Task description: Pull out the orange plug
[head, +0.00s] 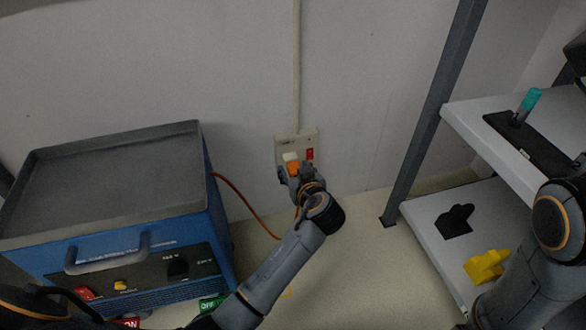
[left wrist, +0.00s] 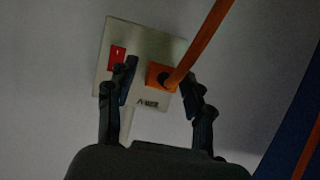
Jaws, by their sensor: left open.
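The orange plug (head: 294,168) sits at the wall socket plate (head: 283,141), partly hidden by my left gripper in the head view. In the left wrist view the plug (left wrist: 156,76) is seated at the plate (left wrist: 150,42), with its orange cord (left wrist: 205,42) rising to the upper right. My left gripper (head: 291,176) is open at the plug. In the left wrist view its two fingers (left wrist: 160,82) stand on either side of the plug, apart from each other. My right arm is at the right edge of the head view, but its gripper is not visible.
A red switch (head: 310,154) is on the plate right of the plug. A blue machine (head: 140,245) with a handle stands left, and the orange cord (head: 236,192) runs from it. A shelf rack (head: 432,226) on the right holds a yellow object (head: 486,267).

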